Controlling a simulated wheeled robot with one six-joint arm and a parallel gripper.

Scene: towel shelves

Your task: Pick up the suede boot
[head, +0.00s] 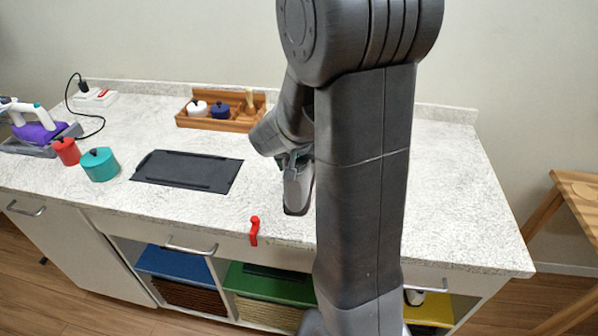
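I cannot make out a suede boot in the head view. My gripper (298,190) hangs over the middle of the white speckled counter (270,190), to the left of my upright arm link. It is seen from the side, and I cannot tell whether its fingers are apart. A small pale and dark item (414,297) shows in the right-hand cubby under the counter, partly hidden by my arm; I cannot tell what it is. My arm also hides part of the counter and the shelves.
A wooden tray (210,123) with small pots stands at the back. A black mat (187,171), teal pot (99,164) and red pot (66,151) are to the left. A red item (254,231) lies at the front edge. The counter's right side is clear.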

